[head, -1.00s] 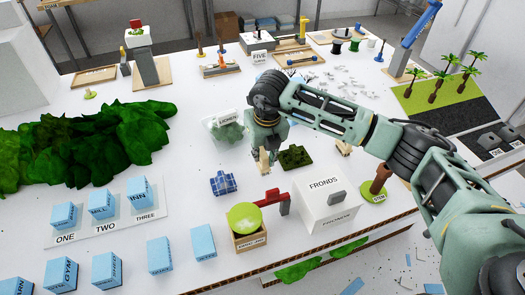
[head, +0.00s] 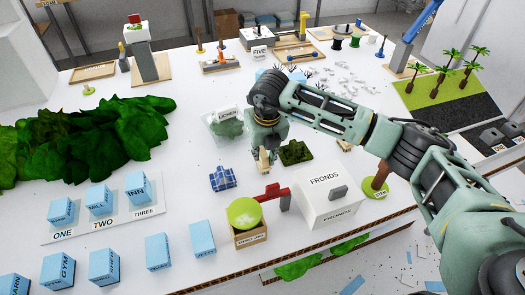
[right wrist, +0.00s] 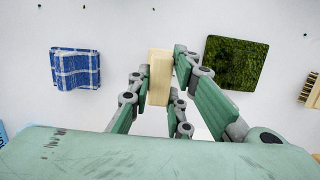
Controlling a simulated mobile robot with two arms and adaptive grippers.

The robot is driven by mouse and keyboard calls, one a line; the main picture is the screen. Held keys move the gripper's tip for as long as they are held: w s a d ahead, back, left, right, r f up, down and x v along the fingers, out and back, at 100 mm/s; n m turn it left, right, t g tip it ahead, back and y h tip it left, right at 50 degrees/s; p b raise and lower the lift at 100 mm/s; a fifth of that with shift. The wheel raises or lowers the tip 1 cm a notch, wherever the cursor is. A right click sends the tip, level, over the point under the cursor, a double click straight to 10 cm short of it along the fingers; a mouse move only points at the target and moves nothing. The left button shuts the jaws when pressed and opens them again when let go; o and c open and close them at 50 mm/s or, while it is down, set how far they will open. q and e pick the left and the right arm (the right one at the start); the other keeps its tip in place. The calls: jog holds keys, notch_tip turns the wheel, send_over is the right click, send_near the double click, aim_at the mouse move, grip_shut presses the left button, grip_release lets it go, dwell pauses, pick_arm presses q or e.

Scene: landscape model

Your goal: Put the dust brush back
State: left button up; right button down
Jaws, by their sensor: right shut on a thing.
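My right gripper (head: 264,158) is shut on a pale wooden piece, which I take to be the dust brush (right wrist: 160,82). In the right wrist view it is a plain light bar upright between the fingers; no bristles can be made out. In the head view the gripper is over the white table (head: 120,255), between a blue checked piece (head: 222,179) and a dark green mat (head: 295,153). I cannot tell whether the held piece touches the table. My left gripper is not in view.
A white box marked FRONDS (head: 328,205), a wooden box with a green ball (head: 244,213) and a clear LICHEN tray (head: 228,125) surround the gripper. A tan slatted or bristled piece (right wrist: 312,92) lies right of the mat. Blue blocks (head: 159,252) stand front left.

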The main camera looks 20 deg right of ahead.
jog(key=shift+f, duration=0.15)
jog(key=c, duration=1.5)
grip_release()
jog(key=shift+c, duration=0.2)
